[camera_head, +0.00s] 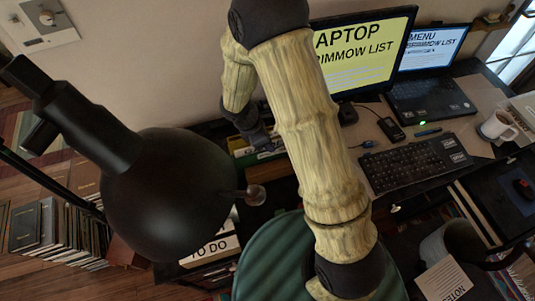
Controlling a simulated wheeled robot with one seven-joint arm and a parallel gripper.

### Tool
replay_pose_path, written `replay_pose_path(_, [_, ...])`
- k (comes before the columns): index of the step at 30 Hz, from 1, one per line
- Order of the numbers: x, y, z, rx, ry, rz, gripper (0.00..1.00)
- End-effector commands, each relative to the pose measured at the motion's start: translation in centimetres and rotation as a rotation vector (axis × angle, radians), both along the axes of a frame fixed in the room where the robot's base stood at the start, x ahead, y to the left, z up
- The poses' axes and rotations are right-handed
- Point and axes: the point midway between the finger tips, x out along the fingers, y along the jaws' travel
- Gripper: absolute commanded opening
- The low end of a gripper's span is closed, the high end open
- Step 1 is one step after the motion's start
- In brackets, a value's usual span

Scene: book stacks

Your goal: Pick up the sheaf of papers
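My pale, wood-textured arm rises through the middle, bends at a dark joint at the top and comes down beyond to a dark wrist. My gripper (260,139) is small and dim at the end of it, over the clutter at the desk's left end; its fingers are not clear. I cannot surely tell which thing is the sheaf of papers. A white printed sheet marked "TO DO" (212,250) shows low in the middle, partly behind a black ball. Another printed white sheet (443,283) is at the lower right. Neither is near my gripper.
The desk holds a monitor (363,52), a laptop (430,97), a black keyboard (415,163) and a white mug (496,126). A large black rounded object (165,195) blocks the left. Books (85,225) stand on the floor. A green striped surface (275,255) lies below my arm.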

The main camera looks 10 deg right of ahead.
Motion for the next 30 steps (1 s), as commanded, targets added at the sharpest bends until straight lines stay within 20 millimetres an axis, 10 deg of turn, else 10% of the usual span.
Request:
replay_pose_path(7, [0.0, 0.0, 0.0, 0.000, 0.000, 0.000, 0.00])
replay_pose_path(22, [0.0, 0.0, 0.6, 0.000, 0.000, 0.000, 0.00])
replay_pose_path(30, [0.2, 0.0, 4.6, 0.003, -0.007, -0.002, 0.00])
